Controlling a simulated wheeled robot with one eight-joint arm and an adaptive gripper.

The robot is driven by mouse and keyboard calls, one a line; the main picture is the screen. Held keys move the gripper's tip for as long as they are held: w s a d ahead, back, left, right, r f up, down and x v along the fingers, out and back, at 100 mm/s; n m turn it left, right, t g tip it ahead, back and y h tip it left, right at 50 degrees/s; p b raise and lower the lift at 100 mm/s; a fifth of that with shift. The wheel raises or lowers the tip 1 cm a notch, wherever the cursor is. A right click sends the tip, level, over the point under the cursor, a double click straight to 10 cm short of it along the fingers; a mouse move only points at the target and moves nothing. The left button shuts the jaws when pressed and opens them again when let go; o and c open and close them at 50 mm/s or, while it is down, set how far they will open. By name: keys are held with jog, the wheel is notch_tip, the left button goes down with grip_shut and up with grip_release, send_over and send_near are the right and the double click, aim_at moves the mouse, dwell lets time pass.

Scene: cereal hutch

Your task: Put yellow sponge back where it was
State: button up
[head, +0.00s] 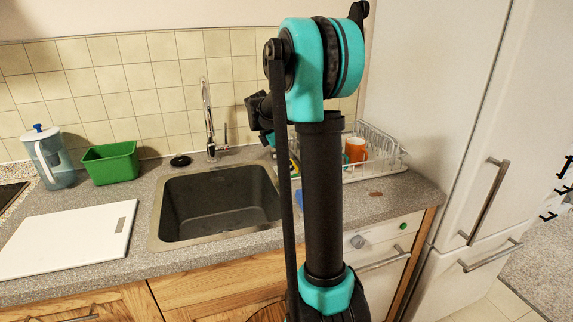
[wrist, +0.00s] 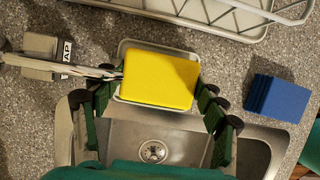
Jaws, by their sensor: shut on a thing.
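The yellow sponge (wrist: 160,78) is between the two fingers of my gripper (wrist: 156,97) in the wrist view. My gripper is shut on it, with a green-padded finger at each side. A shallow pale tray (wrist: 126,45) shows around the sponge's far edge, behind the sink. The sponge overlaps the tray in the picture; I cannot tell whether it touches it. In the head view my arm hides most of the gripper and the sponge.
A blue sponge (wrist: 278,98) lies on the counter to the right. The dish rack (head: 375,150) holds an orange mug (head: 355,150). The sink (head: 220,203), tap (head: 208,120), green tub (head: 111,163), water jug (head: 50,160) and white board (head: 65,240) are leftward.

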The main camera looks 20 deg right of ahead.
jog(key=shift+f, duration=0.2)
jog(key=o, duration=1.2)
jog(key=v, duration=1.2)
jog(key=shift+r, duration=0.1)
